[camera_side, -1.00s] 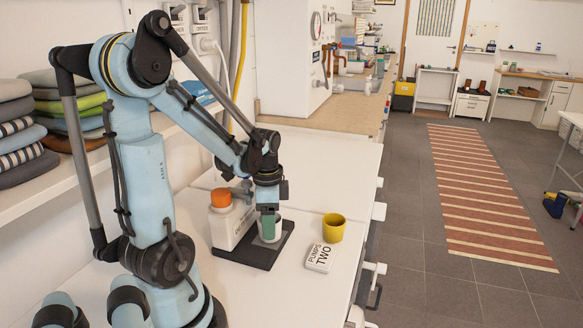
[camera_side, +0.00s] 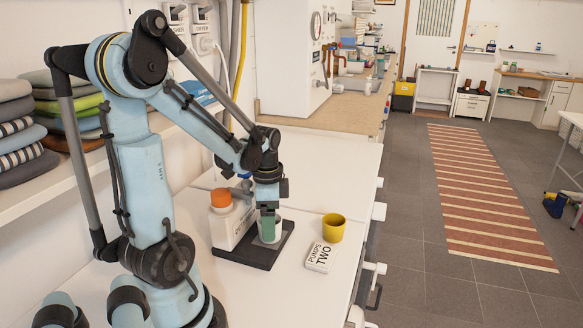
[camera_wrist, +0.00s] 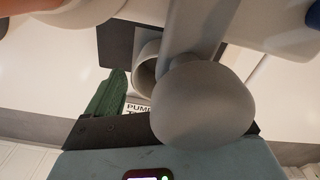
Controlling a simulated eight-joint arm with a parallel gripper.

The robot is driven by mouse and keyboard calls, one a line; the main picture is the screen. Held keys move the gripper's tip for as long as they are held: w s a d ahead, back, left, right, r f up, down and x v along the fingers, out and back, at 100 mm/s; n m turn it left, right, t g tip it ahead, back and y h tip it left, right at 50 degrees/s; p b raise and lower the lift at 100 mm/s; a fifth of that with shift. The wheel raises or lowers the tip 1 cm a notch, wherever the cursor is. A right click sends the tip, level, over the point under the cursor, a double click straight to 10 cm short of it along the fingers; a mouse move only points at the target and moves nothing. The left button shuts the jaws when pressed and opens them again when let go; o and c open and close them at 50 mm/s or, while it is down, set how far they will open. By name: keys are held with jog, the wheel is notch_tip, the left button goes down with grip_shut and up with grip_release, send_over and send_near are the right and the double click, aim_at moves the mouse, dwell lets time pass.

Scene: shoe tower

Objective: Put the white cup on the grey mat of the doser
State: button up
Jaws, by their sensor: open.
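The white cup (camera_side: 279,231) stands upright on the dark grey mat (camera_side: 246,254) of the doser (camera_side: 230,228), a white bottle with an orange cap. My gripper (camera_side: 268,232) points down at the cup, and its green finger overlaps the cup in the side view. The gripper is open. In the wrist view the cup (camera_wrist: 147,68) shows its mouth partly behind a large grey rounded part, with the mat (camera_wrist: 117,42) beyond. One green finger (camera_wrist: 107,94) shows apart from the cup there; the other finger is not clear.
A yellow cup (camera_side: 333,228) stands right of the mat. A white card reading "PUMPS TWO" (camera_side: 320,257) lies in front of it. Folded cushions (camera_side: 22,130) sit on the left shelf. The white counter (camera_side: 325,180) is clear behind the cups.

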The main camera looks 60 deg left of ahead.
notch_tip(320, 180, up, 11)
jog(key=w+d+f+n+t, duration=0.1)
jog(key=w+d+n+t, duration=0.1)
jog(key=d, duration=0.7)
jog(key=w+d+f+n+t, duration=0.1)
jog(key=w+d+n+t, duration=0.1)
jog(key=d+t, duration=0.3)
jog(key=w+d, duration=0.1)
jog(key=d, duration=0.2)
jog(key=shift+w+d+f+n, duration=0.2)
jog(key=shift+w+d+n, duration=0.1)
jog(key=shift+w+d, duration=0.1)
jog(key=shift+s, duration=0.1)
